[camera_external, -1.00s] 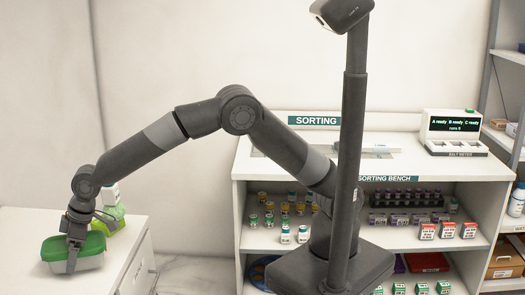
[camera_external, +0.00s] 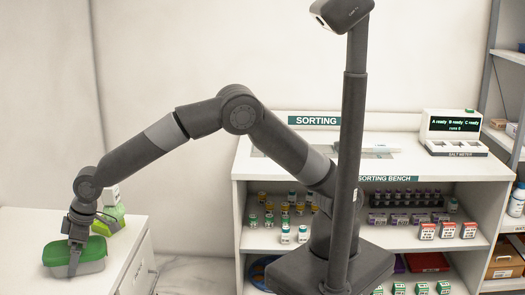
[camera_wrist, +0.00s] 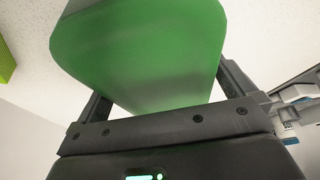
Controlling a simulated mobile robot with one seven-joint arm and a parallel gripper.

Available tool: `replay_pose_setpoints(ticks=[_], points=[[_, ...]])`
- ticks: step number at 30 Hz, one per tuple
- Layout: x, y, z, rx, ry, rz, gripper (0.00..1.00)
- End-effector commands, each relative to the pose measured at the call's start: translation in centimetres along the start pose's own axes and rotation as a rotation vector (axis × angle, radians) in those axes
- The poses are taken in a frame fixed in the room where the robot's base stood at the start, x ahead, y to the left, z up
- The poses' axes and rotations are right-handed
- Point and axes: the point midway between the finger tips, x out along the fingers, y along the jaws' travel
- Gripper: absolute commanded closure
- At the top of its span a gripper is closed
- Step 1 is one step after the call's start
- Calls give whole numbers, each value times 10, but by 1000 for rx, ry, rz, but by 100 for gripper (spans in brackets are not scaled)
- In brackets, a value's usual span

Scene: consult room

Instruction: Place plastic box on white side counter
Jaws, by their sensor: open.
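The plastic box (camera_external: 88,262), with a green lid and a pale see-through body, rests on the white side counter (camera_external: 22,222) at the left of the outside view. My gripper (camera_external: 74,262) points down over the box with its fingers open. One finger shows against the near side of the box. In the wrist view the green lid (camera_wrist: 145,55) lies between the two fingers of my gripper (camera_wrist: 165,85). The fingertips are hidden behind the lid there, and I cannot tell whether they touch the box.
A green and white item (camera_external: 110,218) stands behind the box on the same counter. The sorting bench (camera_external: 470,165) stands to the right, with vials and small boxes on its shelves. A floor gap separates the counter from the bench. A metal shelf (camera_external: 492,60) is at far right.

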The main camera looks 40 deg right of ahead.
Motion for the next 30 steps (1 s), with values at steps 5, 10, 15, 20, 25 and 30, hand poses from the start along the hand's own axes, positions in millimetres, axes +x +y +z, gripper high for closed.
replay_pose_setpoints(ticks=[5, 10, 15, 20, 25, 30], points=[[-36, 0, -1, 0, 5, -1, 0], [-73, 0, -1, 0, 3, 0, 0], [-98, 0, 0, 0, 1, 0, 0], [-110, 0, 0, 0, 0, 0, 0], [-111, 0, 0, 0, -1, 0, 0], [-111, 0, 0, 0, -1, 0, 0]])
